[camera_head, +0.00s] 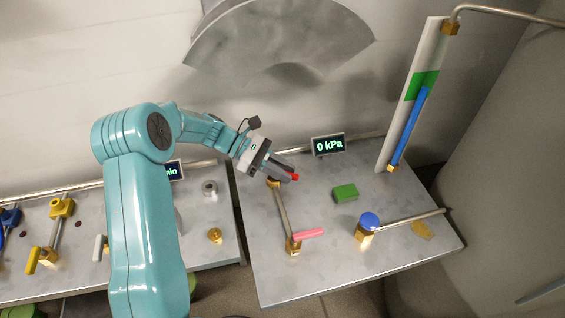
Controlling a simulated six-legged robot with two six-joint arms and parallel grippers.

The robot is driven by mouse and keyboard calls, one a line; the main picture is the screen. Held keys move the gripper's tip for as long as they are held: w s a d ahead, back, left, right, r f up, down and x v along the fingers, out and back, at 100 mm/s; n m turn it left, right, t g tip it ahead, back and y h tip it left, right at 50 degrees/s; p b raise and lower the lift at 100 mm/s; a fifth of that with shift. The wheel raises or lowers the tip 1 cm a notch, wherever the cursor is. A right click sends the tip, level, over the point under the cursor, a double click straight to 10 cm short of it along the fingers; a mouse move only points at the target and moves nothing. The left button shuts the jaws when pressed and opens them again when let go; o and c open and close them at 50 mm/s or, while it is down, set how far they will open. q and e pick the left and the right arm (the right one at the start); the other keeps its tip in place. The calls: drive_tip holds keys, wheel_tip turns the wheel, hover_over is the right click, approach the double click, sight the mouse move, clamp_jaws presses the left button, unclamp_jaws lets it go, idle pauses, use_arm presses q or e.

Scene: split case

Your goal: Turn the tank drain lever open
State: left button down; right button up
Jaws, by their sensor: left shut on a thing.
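My left gripper (284,173) reaches over the right metal bench from the left. Its fingers are shut on a small red lever (295,177), of which only the tip shows. A brass fitting (274,183) sits just below the fingers, at the upper end of a thin pipe. A pink lever (309,234) sticks out to the right from a brass valve (293,246) at the pipe's lower end, apart from the gripper. The frame does not show which of the two levers is the tank drain. My right gripper is not in view.
A display (328,145) reads 0 kPa. A green block (345,193) and a blue knob (369,220) stand on the right bench (320,275). A tall gauge with a blue column (409,130) and green band stands behind. The left bench (205,245) holds yellow-handled valves (62,208).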

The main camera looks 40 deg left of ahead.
use_arm(q)
drive_tip(key=shift+s+m+g, duration=0.1)
drive_tip(key=shift+m+g, duration=0.3)
drive_tip(key=shift+g, duration=0.1)
drive_tip(key=c, duration=1.1)
unclamp_jaws()
drive_tip(key=shift+d, duration=0.1)
